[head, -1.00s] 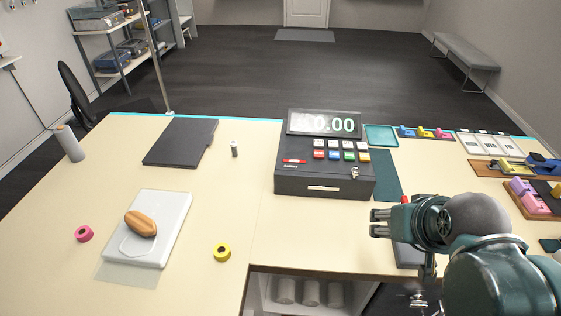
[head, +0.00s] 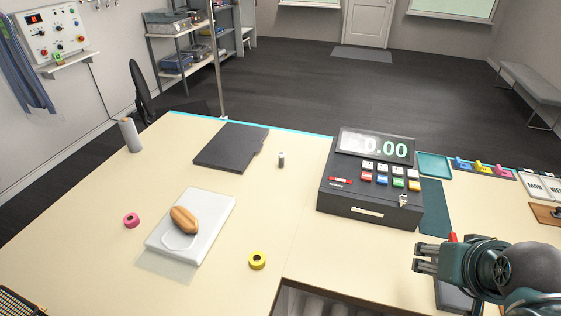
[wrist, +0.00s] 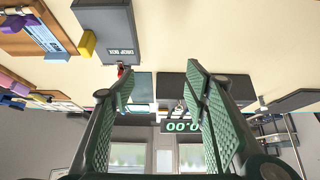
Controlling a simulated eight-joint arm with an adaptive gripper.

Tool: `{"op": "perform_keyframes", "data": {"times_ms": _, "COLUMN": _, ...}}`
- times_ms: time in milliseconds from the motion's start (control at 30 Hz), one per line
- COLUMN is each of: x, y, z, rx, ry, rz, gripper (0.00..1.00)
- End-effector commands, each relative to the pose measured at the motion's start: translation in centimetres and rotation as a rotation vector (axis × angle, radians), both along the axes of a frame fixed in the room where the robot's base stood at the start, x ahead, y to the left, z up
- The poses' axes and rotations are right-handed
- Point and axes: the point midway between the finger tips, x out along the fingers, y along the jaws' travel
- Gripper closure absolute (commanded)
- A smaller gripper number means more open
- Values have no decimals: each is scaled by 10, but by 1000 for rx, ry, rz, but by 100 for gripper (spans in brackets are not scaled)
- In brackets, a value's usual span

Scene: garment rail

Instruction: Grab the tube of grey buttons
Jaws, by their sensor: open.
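A small grey tube (head: 282,159) with a pale top stands upright on the cream counter (head: 235,204), between the dark flat board and the cash register. It looks like the tube of grey buttons, but its contents are too small to make out. My gripper (head: 418,258) is at the right, in front of the register and well to the right of the tube. In the wrist view my gripper (wrist: 160,82) has its two green ridged fingers apart, with nothing held between them.
The black cash register (head: 368,190) stands between my gripper and the tube. The counter around the tube is clear.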

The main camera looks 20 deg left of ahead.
Motion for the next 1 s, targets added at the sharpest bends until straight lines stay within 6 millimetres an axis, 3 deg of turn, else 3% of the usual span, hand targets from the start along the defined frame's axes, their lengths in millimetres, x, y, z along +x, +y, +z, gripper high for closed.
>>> {"op": "perform_keyframes", "data": {"times_ms": 67, "x": 0, "y": 0, "z": 0, "rx": 0, "ry": 0, "rz": 0, "gripper": 54}}
{"op": "perform_keyframes", "data": {"times_ms": 167, "x": 0, "y": 0, "z": 0, "rx": 0, "ry": 0, "rz": 0, "gripper": 66}}
{"op": "perform_keyframes", "data": {"times_ms": 567, "x": 0, "y": 0, "z": 2, "rx": 0, "ry": 0, "rz": 0, "gripper": 66}}
{"op": "perform_keyframes", "data": {"times_ms": 1000, "x": 0, "y": 0, "z": 40, "rx": 0, "ry": 0, "rz": 0, "gripper": 66}}
